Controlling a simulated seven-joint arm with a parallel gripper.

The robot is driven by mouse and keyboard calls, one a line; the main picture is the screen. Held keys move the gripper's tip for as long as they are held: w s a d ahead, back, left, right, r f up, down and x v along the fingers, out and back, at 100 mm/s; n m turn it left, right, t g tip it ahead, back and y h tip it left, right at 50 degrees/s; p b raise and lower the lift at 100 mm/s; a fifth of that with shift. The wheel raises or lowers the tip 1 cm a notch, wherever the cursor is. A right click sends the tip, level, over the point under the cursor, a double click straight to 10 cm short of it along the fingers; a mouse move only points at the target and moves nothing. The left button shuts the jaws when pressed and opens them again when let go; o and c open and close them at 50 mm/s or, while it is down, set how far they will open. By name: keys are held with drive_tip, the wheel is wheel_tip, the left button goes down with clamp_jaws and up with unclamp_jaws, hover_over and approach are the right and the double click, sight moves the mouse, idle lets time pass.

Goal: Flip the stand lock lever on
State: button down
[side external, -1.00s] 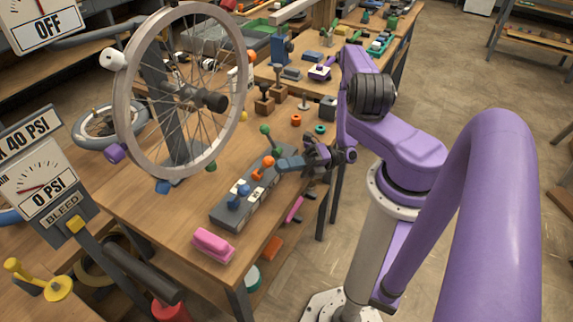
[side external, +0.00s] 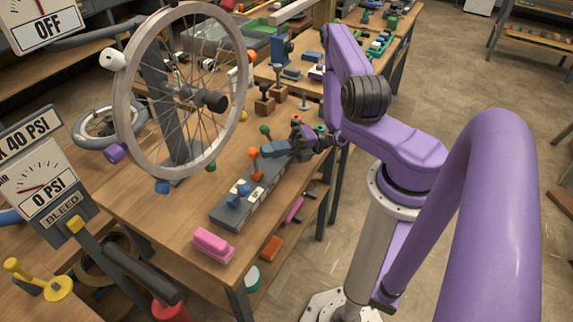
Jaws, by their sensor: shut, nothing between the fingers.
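A grey lever box (side external: 222,217) lies along the table beside the wheel. It carries a blue lever (side external: 238,193) near its front end, an orange lever (side external: 253,164) behind that, and a green-knobbed lever (side external: 265,130) farther back. The orange lever stands nearly upright. The box labels are too small to read, so I cannot tell which lever is the stand lock. My gripper (side external: 264,150) is shut and empty. Its fingertips are just right of the orange lever's top; whether they touch it is unclear. My gripper hides part of the box's far end.
The spoked wheel (side external: 126,120) on its stand rises close on the left. A pink block (side external: 212,244) lies in front of the box. Wooden-based parts (side external: 265,104) stand behind. Bare tabletop (side external: 165,215) lies left of the box.

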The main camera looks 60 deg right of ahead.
drive_tip(key=shift+w+r, duration=0.25)
drive_tip(key=shift+w, duration=1.8)
drive_tip(key=shift+w, duration=0.1)
drive_tip(key=s+d+r, duration=0.5)
drive_tip(key=s+d, duration=0.3)
drive_tip(key=shift+d+r, duration=0.4)
